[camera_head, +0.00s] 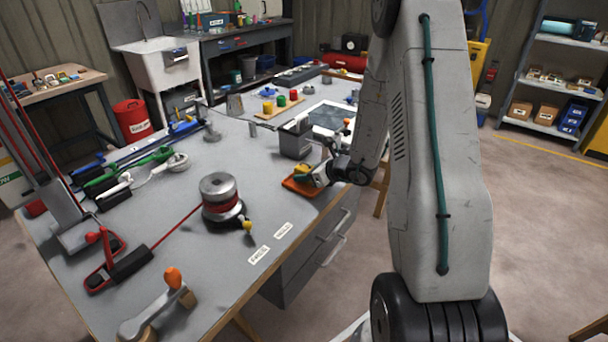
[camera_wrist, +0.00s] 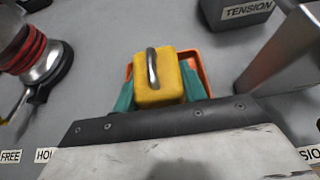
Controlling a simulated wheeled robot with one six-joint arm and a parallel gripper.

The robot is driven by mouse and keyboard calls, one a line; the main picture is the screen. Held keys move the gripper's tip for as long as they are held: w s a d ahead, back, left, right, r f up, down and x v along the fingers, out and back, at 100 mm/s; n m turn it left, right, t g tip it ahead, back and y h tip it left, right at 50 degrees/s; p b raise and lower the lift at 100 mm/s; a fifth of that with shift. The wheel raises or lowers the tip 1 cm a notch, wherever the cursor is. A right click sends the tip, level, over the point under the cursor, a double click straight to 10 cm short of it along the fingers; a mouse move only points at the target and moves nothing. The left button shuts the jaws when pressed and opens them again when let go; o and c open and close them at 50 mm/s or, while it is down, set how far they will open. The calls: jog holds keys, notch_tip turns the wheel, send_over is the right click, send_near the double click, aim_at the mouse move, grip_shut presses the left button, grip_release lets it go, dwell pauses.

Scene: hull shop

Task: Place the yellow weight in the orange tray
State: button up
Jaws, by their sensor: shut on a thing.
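The yellow weight (camera_wrist: 157,82) is a block with a grey metal handle on top. My gripper (camera_wrist: 157,92) is shut on it, with teal fingers on its left and right sides. The orange tray (camera_wrist: 204,75) shows behind and beside the weight in the wrist view, mostly hidden by the weight and fingers. In the head view the orange tray (camera_head: 299,187) lies on the bench near its right edge, with the yellow weight (camera_head: 304,171) over it in my gripper (camera_head: 312,174). I cannot tell whether the weight touches the tray floor.
A grey block labelled TENSION (camera_wrist: 240,10) stands close behind the tray. A metal winch drum with red line (camera_head: 220,196) stands to the left. HOLD and FREE labels (camera_head: 259,254) lie on the bench's near part. A lever with an orange knob (camera_head: 160,305) is at the front.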

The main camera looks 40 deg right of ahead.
jog(key=shift+w+f, duration=0.1)
jog(key=shift+f, duration=0.45)
jog(key=shift+f, duration=0.15)
jog(key=o, duration=1.4)
